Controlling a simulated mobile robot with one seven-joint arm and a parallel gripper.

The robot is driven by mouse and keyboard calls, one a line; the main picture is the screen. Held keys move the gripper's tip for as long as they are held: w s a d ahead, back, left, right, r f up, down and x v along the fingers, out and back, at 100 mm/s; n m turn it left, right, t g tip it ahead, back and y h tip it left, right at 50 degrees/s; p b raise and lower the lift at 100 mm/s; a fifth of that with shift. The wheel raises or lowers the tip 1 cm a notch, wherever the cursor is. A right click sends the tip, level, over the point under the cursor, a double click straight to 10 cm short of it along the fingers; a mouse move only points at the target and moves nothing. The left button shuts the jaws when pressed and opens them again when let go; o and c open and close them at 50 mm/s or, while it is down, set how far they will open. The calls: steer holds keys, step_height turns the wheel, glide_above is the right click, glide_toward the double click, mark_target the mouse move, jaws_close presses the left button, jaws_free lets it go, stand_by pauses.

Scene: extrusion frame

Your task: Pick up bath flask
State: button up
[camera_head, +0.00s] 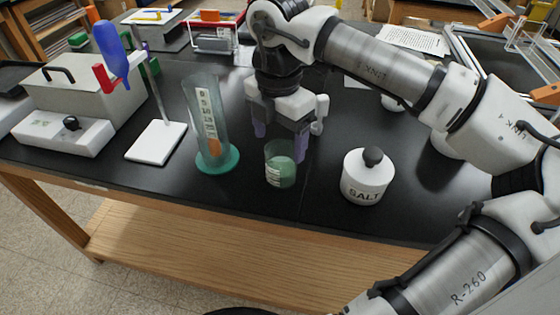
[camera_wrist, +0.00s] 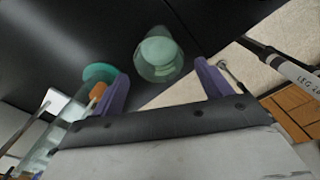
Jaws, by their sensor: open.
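No vessel in view is labelled as the bath flask, so I cannot tell for certain which one it is. A small clear glass vessel with green contents and white markings (camera_head: 280,172) stands upright near the table's front edge. It also shows between and beyond the fingertips in the wrist view (camera_wrist: 158,54). My gripper (camera_head: 281,143) points down just behind and above this vessel, its purple fingers apart with nothing between them. A blue rounded vessel (camera_head: 112,50) hangs at the left by a red clamp on a stand.
A tall clear cylinder (camera_head: 206,115) on a green base stands left of my gripper. A white SALT jar (camera_head: 367,183) with a black knob stands at the right. A white stand base (camera_head: 156,141) and a grey box (camera_head: 80,85) fill the left. Black tabletop between them is bare.

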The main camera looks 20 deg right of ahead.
mark_target(281, 166)
step_height(281, 166, down, 3)
steer(key=shift+f, duration=0.2)
steer(key=shift+w+d+f+p, duration=0.15)
steer(key=shift+f+p, duration=0.45)
steer(key=shift+f, duration=0.8)
steer(key=shift+s+d+f+p, duration=0.1)
steer(key=shift+f+p, duration=0.45)
steer(key=shift+f, duration=0.8)
steer(key=shift+c, duration=0.3)
steer(key=c, duration=1)
steer(key=shift+w+r, duration=0.1)
steer(key=shift+r, duration=0.1)
